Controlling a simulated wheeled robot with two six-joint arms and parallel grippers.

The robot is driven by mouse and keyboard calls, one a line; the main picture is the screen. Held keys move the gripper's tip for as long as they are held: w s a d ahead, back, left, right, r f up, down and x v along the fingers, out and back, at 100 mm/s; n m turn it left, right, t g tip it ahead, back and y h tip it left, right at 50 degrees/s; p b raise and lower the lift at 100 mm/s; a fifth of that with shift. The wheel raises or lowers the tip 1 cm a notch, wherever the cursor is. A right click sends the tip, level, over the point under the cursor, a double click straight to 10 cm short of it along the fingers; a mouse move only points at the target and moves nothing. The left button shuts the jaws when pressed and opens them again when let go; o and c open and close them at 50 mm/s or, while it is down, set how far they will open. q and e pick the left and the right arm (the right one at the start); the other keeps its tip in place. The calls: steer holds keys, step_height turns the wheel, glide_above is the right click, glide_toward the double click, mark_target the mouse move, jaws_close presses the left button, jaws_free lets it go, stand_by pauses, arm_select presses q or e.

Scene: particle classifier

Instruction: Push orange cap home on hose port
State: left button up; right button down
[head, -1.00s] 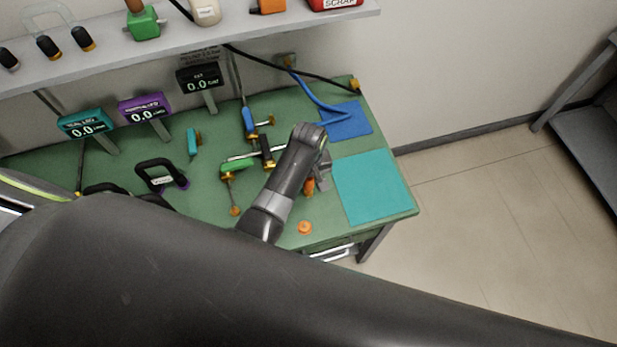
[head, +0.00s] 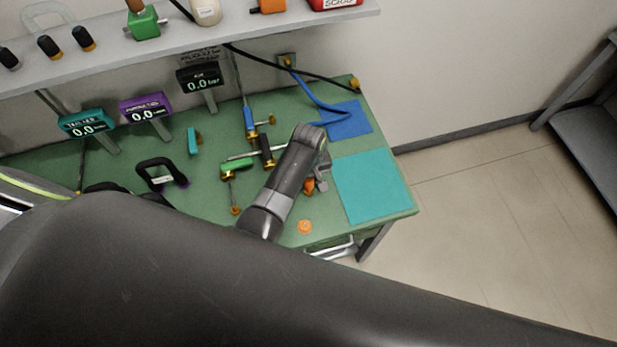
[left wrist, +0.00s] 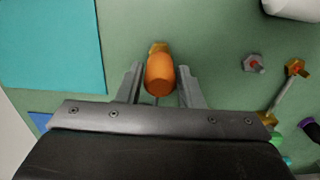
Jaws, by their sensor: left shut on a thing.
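An orange cap (left wrist: 160,74) lies between the fingers of my left gripper (left wrist: 161,88) in the left wrist view, and the gripper is shut on it. A brass-coloured fitting (left wrist: 158,48), seemingly the hose port, shows at the cap's far end; whether the cap is fully seated on it cannot be told. In the head view the orange piece (head: 309,186) shows beside my left gripper (head: 322,178), partly hidden by it, over the green bench. My right gripper is not in view.
A round orange piece (head: 305,226) lies near the bench's front edge. A teal mat (head: 372,188) and a blue mat (head: 349,120) lie to the right. A green valve (head: 238,168) and other brass fittings stand left of the arm. Gauges (head: 146,108) stand behind.

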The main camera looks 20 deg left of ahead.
arm_select(q)
steer(key=shift+f+b, duration=0.7)
steer(key=shift+f, duration=0.75)
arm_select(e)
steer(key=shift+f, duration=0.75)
arm_select(q)
steer(key=o, duration=1.1)
steer(key=shift+c, duration=0.2)
